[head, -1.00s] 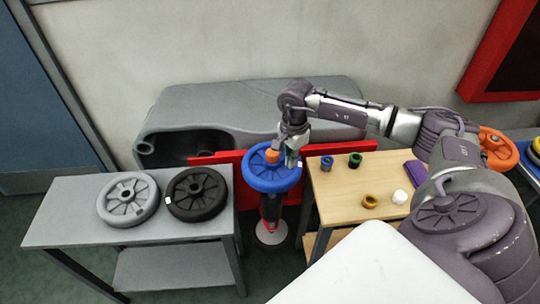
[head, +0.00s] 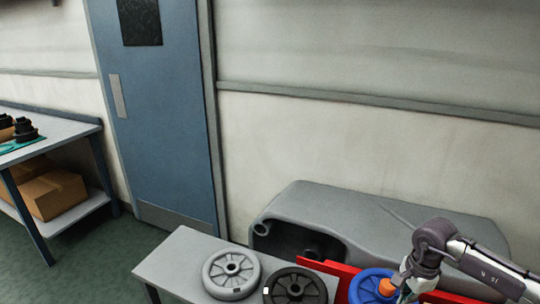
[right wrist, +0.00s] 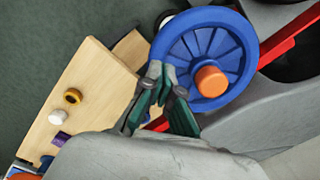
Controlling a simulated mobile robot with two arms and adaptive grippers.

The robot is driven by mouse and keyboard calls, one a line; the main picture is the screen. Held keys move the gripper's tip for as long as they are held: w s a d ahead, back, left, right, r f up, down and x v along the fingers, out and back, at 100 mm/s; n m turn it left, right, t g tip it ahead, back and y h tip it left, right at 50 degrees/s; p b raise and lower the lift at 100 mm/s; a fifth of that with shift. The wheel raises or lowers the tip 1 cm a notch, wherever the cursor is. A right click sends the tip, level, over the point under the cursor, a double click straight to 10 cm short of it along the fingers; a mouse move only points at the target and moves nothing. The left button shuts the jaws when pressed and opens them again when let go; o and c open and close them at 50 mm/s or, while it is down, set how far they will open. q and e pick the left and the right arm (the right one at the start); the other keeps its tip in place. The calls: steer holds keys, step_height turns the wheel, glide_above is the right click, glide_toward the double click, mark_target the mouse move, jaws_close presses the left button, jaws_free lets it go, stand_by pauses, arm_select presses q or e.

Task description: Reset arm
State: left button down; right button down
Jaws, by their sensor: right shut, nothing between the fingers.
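My right arm comes in at the lower right of the head view, with its gripper (head: 404,291) beside the orange cap (head: 387,287) on the hub of the blue wheel (head: 364,287). In the right wrist view the two fingers of the gripper (right wrist: 161,72) meet at their tips and hold nothing. The tips overlap the near edge of the blue wheel (right wrist: 180,50) in that picture; I cannot tell whether they touch it. The orange cap (right wrist: 211,81) stands apart from the fingers. My left gripper is in neither view.
A grey bench (head: 170,262) carries a grey wheel (head: 231,272) and a black wheel (head: 295,287). A large grey tank (head: 370,225) lies behind a red panel (head: 342,268). A wooden table (right wrist: 92,90) holds small caps. A blue door (head: 160,130) stands left.

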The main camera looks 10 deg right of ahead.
steer(key=a+m+t+y, duration=0.15)
steer(key=a+y, duration=0.45)
steer(key=a, duration=1)
steer(key=w+a+r+m+t+y, duration=0.2)
steer(key=a+r+m+t+y, duration=0.85)
steer(key=a, duration=0.55)
steer(key=w+d+r+m+t+h, duration=0.1)
steer(key=d+m+t+h, duration=0.4)
steer(key=m, duration=0.6)
steer(key=w+d+r+m+t+h, duration=0.15)
steer(key=d+m+h, duration=0.25)
steer(key=m+h, duration=0.55)
steer(key=s+d+f+m+g+h, duration=0.45)
steer(key=s+f+m, duration=0.35)
steer(key=m, duration=0.4)
steer(key=s+f+m+g+y, duration=0.1)
steer(key=s+f+m+g, duration=0.4)
steer(key=s, duration=0.4)
steer(key=s+f+m+g+y, duration=0.1)
steer(key=s+f+m+g, duration=0.1)
steer(key=s+f+g, duration=0.5)
step_height(320, 180, down, 23)
steer(key=s, duration=0.2)
steer(key=s+d+f+g, duration=0.1)
steer(key=s+d+f, duration=0.1)
steer(key=s+f, duration=1.5)
steer(key=shift+s+d+f, duration=0.25)
steer(key=shift+d+f, duration=0.1)
steer(key=shift+f, duration=0.4)
